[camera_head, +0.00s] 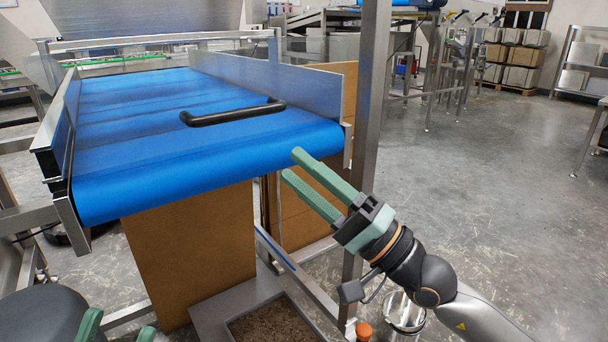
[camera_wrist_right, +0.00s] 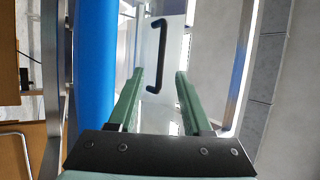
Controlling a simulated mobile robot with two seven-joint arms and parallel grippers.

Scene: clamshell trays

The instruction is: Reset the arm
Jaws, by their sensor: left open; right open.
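My right gripper (camera_head: 292,165) reaches in from the lower right, beside the near right corner of the blue conveyor. Its two green fingers are apart with nothing between them. In the right wrist view the gripper (camera_wrist_right: 160,74) also shows open and empty. My left gripper (camera_head: 120,325) shows only in part at the bottom left edge, its green fingertips apart. No held object shows there; the rest of it is cut off.
The blue conveyor belt (camera_head: 190,145) fills the left middle, with a black handle (camera_head: 232,113) over it. A steel post (camera_head: 369,110) stands close behind the right gripper. A brown-filled tray (camera_head: 272,322) lies below. Open floor (camera_head: 500,180) lies to the right.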

